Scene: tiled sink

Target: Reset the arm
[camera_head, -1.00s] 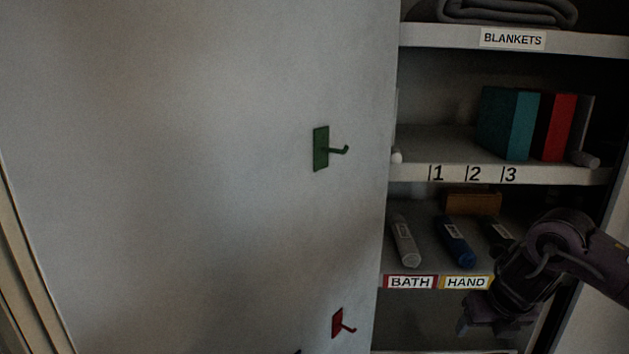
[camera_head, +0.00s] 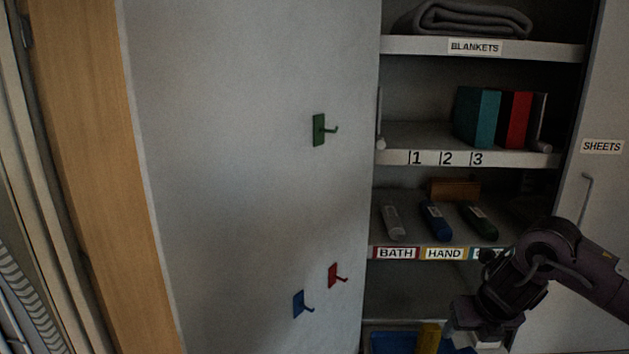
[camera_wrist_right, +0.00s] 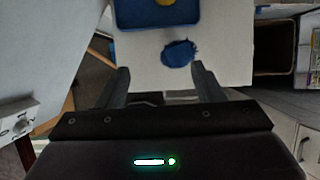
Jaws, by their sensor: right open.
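My right arm comes in from the right in the head view, in front of the lower shelves of the cupboard. Its gripper (camera_head: 474,325) points down, before the lowest visible shelf, and is dim there. In the right wrist view my right gripper (camera_wrist_right: 162,84) has its two fingers spread wide with nothing between them. Beyond the fingertips lie a white surface (camera_wrist_right: 138,68), a round blue thing (camera_wrist_right: 178,53) and part of a blue tray (camera_wrist_right: 185,14). My left gripper is not in view.
Shelves hold a grey blanket (camera_head: 470,20), teal and red books (camera_head: 478,115) and several bottles (camera_head: 437,220). A white panel carries green (camera_head: 319,129), red (camera_head: 334,276) and blue (camera_head: 299,304) hooks. A SHEETS door (camera_head: 602,180) stands at right. A blue tray (camera_head: 395,342) sits below.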

